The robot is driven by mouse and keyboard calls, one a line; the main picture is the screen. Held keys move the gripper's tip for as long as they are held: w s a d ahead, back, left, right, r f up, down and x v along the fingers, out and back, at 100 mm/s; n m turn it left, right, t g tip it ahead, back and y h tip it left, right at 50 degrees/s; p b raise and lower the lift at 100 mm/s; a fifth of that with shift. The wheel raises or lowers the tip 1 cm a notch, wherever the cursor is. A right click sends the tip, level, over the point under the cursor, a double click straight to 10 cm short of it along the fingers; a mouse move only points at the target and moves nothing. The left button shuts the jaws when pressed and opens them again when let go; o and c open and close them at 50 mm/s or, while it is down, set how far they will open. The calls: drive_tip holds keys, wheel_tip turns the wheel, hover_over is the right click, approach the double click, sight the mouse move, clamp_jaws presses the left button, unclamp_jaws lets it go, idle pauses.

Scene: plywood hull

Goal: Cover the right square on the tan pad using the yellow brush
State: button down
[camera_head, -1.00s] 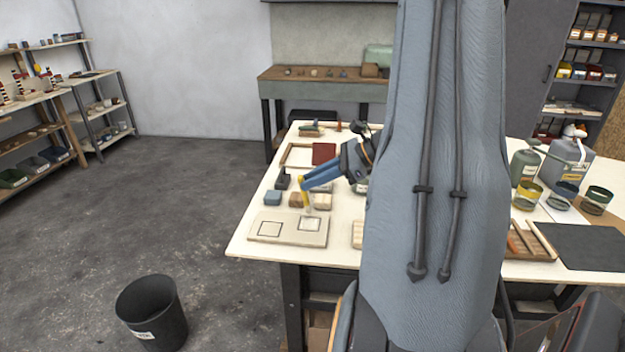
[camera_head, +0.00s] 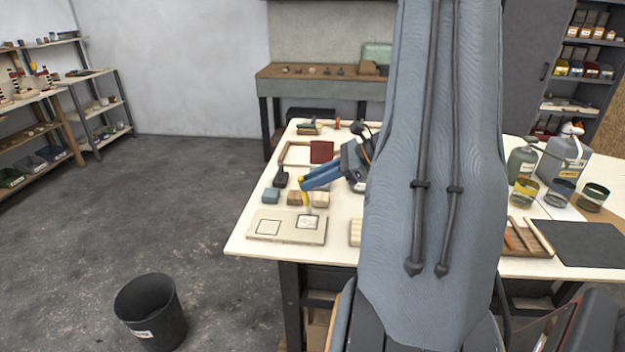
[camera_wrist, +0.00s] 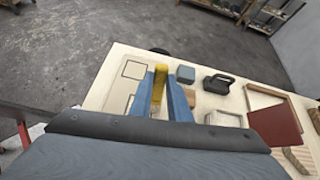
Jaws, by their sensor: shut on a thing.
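The tan pad (camera_head: 259,238) lies at the near left corner of the white table, with two outlined squares. The left square (camera_head: 268,227) is plain tan inside. The right square (camera_head: 307,222) looks paler inside than the left one.
A striped wooden block (camera_head: 355,232) lies right of the pad. A dark red square (camera_head: 321,152) lies farther back. A black bin (camera_head: 151,312) stands on the floor.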

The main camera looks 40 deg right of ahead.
drive_tip(key=shift+f, duration=0.25)
drive_tip(key=shift+s+a, duration=0.1)
drive_tip(key=shift+a, duration=0.05)
drive_tip(key=shift+s+a+p, duration=0.6)
drive_tip(key=shift+s+a, duration=1.3)
drive_tip(key=shift+a, duration=0.1)
drive_tip(key=shift+w+d, duration=0.15)
drive_tip(key=shift+w+d, duration=0.85)
drive_tip(key=shift+w+d, duration=0.75)
drive_tip(key=shift+d, duration=0.05)
